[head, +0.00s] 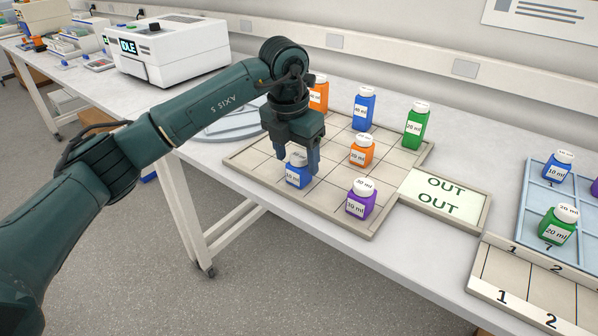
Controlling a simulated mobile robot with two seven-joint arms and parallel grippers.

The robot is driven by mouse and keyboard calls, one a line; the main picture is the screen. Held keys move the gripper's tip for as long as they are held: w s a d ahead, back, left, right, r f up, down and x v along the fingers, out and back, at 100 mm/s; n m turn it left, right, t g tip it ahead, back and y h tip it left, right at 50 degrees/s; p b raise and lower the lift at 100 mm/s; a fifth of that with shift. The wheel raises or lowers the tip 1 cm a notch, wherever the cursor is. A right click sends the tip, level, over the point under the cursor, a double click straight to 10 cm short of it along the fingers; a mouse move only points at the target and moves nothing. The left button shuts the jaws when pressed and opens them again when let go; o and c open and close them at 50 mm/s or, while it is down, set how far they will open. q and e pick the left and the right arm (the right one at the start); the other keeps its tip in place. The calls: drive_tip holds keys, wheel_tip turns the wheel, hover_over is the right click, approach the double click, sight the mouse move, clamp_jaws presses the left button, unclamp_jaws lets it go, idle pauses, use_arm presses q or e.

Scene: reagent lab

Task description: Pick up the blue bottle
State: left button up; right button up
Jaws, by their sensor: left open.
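A small blue bottle (295,180) with a white cap and a label stands upright at the front left of the beige gridded tray (326,215). My left gripper (299,168) points down over it, open, with its fingers at the bottle's sides near the cap. I cannot tell whether they touch it. The gripper hides part of the bottle's top. A taller blue bottle (364,110) stands at the back of the same tray. Another small blue bottle (557,172) stands in the light blue tray at the right. My right gripper is not in view.
On the gridded tray stand orange bottles (361,153) (319,98), a green one (416,128) and a purple one (361,203). An OUT plate (475,212) adjoins it. A numbered rack (514,287) is at front right, and a white machine (185,60) stands behind left.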

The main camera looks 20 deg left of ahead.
sight(298, 157)
use_arm(q)
drive_tip(key=f, duration=0.3)
drive_tip(key=shift+w+d+f, duration=0.1)
drive_tip(key=shift+w+d, duration=0.15)
drive_tip(key=shift+c, duration=0.2)
drive_tip(key=c, duration=1)
